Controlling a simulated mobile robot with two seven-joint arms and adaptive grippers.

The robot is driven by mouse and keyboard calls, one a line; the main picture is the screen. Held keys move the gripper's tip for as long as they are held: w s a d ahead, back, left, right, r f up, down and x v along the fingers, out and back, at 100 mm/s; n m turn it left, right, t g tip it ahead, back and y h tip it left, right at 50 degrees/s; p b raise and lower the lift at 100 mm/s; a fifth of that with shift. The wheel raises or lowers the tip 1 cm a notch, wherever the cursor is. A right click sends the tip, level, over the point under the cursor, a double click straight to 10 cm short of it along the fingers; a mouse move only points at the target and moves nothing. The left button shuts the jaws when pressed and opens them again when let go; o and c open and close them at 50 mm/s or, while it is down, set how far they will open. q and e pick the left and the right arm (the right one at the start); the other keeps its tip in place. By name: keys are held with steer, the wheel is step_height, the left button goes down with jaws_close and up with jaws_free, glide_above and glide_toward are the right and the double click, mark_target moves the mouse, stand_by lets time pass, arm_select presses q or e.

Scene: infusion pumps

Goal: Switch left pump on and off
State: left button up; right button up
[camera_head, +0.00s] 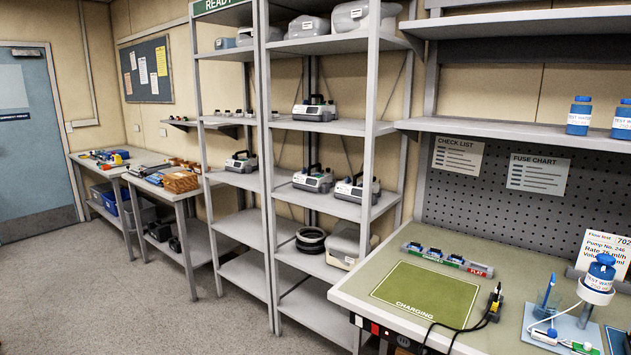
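Several grey-white pumps with dark carrying handles stand on the grey metal shelf racks. In the head view, the leftmost pump (241,162) stands on a middle shelf of the left rack. In the right rack, one pump (314,110) stands on an upper shelf. Below it, two pumps stand side by side, a left one (313,180) and a right one (356,190). I cannot tell which of these the task calls the left pump. Their switches are too small to make out. Neither of my grippers is in view.
A workbench at the right has a bare green charging mat (425,294), a black cable with a yellow-black plug (494,302), and a test water bottle (601,270) on a stand. Side tables (98,165) stand at the left. The carpet floor (110,300) is clear.

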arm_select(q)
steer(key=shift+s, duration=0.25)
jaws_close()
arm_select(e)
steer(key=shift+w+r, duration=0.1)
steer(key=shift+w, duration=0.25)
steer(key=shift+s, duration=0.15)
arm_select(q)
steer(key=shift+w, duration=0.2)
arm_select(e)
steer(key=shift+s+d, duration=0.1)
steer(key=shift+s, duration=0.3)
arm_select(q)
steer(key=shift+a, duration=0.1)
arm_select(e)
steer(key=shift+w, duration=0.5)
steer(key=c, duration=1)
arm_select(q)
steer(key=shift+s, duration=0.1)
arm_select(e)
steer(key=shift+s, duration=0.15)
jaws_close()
